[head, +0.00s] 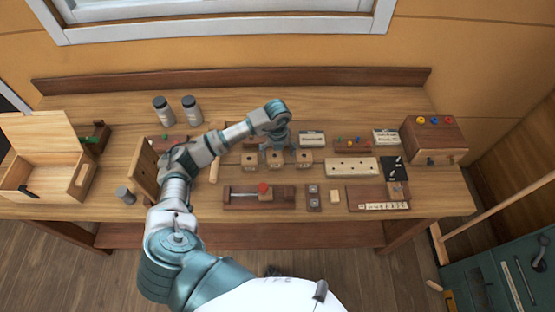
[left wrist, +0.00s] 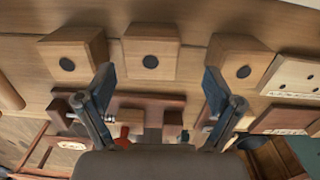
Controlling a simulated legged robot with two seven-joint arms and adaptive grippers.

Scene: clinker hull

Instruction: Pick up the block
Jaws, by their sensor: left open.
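Three small wooden blocks, each with a dark round hole in its face, stand in a row mid-bench: a left block (head: 249,161), a middle block (head: 274,163) and a right block (head: 304,159). The left wrist view shows the left one (left wrist: 75,52), the middle one (left wrist: 150,50) and the right one (left wrist: 240,62). My left gripper (head: 277,148) points down over the row. In the left wrist view its open, empty fingers (left wrist: 158,80) are spread either side of the middle block's line; contact cannot be told. Which block is meant is unclear. My right gripper is out of view.
A small pale block (head: 335,197) lies nearer the front edge.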

